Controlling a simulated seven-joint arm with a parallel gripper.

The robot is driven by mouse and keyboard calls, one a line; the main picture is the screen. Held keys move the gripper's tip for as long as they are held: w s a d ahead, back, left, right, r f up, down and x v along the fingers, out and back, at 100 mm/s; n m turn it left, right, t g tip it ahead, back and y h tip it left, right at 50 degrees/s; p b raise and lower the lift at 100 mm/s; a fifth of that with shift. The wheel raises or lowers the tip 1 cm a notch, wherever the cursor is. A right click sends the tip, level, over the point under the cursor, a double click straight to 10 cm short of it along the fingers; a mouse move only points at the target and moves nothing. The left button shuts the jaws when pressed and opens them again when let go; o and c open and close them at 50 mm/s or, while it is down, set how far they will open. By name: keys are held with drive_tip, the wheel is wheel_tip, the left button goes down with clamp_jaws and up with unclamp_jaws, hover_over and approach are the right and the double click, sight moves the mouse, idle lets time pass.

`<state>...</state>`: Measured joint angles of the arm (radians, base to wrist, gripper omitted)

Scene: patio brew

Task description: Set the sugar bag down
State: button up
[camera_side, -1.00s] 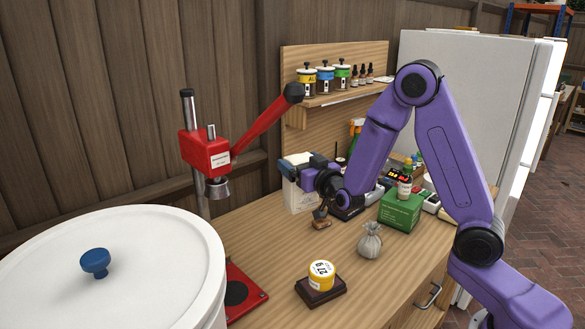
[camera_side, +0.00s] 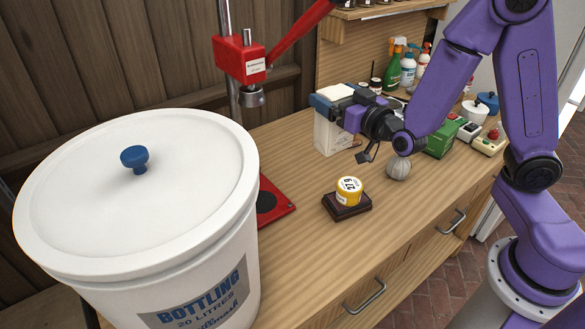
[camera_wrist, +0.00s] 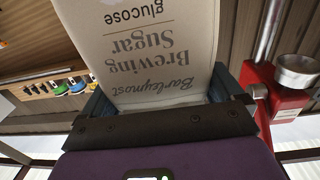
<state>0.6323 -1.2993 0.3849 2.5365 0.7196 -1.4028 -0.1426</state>
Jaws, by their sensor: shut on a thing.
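A red bottle capper (camera_side: 240,62) stands left of the bag. A green box (camera_side: 440,142) is to the right. A white lidded bucket (camera_side: 70,240) fills the left foreground.

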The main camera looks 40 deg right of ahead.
drive_tip(key=w+a+f, duration=0.3)
drive_tip(key=w+f, duration=0.8)
drive_tip(key=f, duration=0.1)
drive_tip(key=shift+w+f+y, duration=0.3)
drive_tip(key=shift+w, duration=0.05)
idle(1.7)
drive_tip(key=shift+a+f, duration=0.1)
drive_tip(key=shift+f, duration=0.05)
drive_tip(key=o, duration=1.7)
drive_tip(key=shift+f, duration=0.15)
